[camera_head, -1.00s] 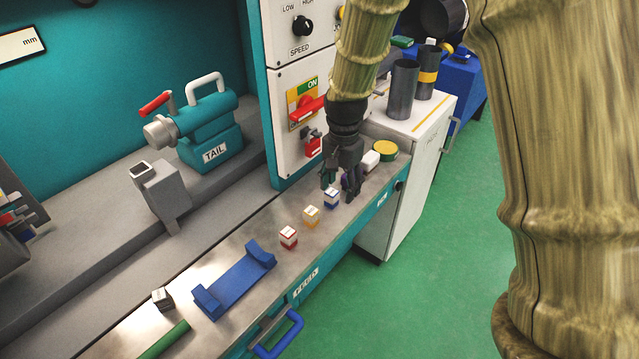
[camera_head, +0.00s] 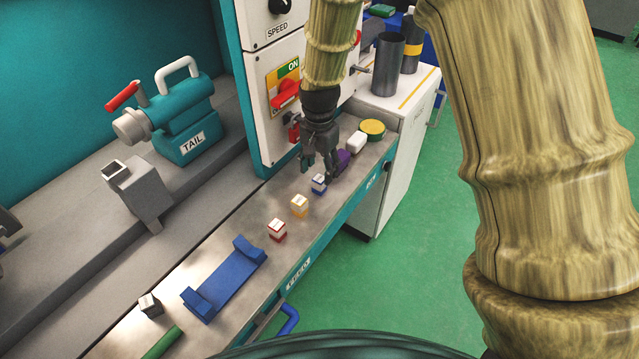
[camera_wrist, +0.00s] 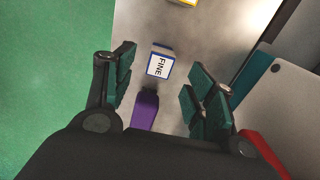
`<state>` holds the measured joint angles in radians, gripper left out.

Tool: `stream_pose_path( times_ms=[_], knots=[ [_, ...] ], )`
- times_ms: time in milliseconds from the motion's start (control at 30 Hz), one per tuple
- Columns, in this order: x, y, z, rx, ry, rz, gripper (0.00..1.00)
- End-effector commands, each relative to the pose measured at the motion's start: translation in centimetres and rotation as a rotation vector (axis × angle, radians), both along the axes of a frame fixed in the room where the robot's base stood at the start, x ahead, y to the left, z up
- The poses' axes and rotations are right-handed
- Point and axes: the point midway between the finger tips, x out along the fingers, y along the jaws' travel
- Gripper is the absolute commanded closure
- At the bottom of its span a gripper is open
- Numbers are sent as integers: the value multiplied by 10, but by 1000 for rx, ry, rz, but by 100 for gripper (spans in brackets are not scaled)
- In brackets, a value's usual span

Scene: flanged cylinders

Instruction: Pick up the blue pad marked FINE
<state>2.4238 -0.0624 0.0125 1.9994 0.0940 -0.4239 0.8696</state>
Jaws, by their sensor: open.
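The blue pad marked FINE (camera_wrist: 160,64) stands on the metal bench top. In the wrist view it lies just ahead of my gripper (camera_wrist: 162,92), roughly between the lines of the two open fingers, with its white label facing up. In the head view the same blue and white pad (camera_head: 319,184) is the farthest of three small blocks in a row. My gripper (camera_head: 318,170) points down, open and empty, just behind and above the pad. I cannot tell its exact height over the bench.
A purple object (camera_wrist: 146,108) lies close by the left finger. A yellow block (camera_head: 299,206) and a red block (camera_head: 277,230) stand nearer. A blue cradle (camera_head: 225,280) lies further down the bench (camera_head: 262,262). A white block (camera_head: 356,142) and a yellow-green disc (camera_head: 373,127) sit behind.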

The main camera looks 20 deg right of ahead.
Motion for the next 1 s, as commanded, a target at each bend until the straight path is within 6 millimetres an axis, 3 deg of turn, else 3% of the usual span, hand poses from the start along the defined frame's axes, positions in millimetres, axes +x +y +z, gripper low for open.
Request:
stream_pose_path(
  times_ms=[500, 867, 1000],
  knots=[
    [0, -2, -46, 0, 1, -2, 45],
    [1, -2, -51, 0, 0, -3, 45],
    [1, -2, -51, 1, 1, -3, 70]
  ],
)
